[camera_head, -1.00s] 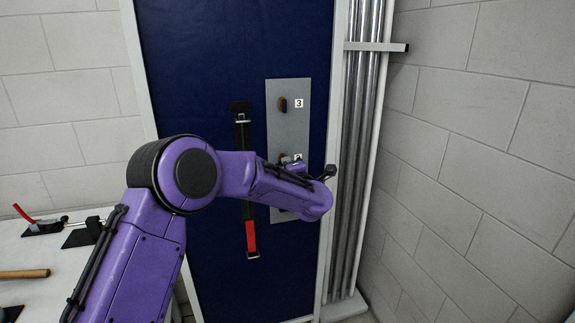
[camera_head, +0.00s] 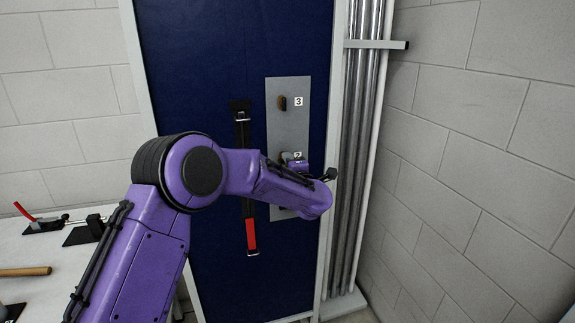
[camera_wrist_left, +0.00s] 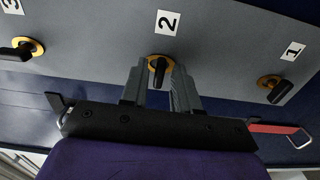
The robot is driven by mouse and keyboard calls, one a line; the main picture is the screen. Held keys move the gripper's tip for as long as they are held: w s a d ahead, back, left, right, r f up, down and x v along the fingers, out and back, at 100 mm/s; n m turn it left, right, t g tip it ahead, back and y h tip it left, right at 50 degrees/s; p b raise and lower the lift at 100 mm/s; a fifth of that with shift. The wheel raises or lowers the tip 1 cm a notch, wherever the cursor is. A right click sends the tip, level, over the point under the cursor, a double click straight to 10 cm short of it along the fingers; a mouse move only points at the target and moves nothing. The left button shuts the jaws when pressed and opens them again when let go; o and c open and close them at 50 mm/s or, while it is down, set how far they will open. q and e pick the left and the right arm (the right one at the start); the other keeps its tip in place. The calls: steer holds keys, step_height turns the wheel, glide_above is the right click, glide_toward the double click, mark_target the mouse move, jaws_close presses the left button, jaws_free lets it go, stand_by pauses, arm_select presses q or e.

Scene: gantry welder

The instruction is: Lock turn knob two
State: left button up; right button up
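Turn knob two (camera_wrist_left: 159,66), a black handle on a yellow-orange disc, sits below the label "2" on a grey panel (camera_head: 289,110). In the left wrist view, my left gripper (camera_wrist_left: 163,82) is open, with one grey finger on each side of the knob. There is a visible gap at the right finger; contact at the left finger cannot be told. The handle is tilted in this view, its lower end to the right. In the head view my purple left arm hides most of this knob. My right gripper is not in view.
Knob three (camera_wrist_left: 28,48) and knob one (camera_wrist_left: 272,86) flank it on the panel. A black and red strap (camera_head: 249,232) hangs left of the panel on the blue board. Metal pipes (camera_head: 360,150) stand at the right. A white table (camera_head: 50,250) holds tools at left.

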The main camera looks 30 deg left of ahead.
arm_select(q)
steer(key=b+v, duration=0.4)
steer(key=v, duration=0.6)
steer(key=shift+d, duration=0.2)
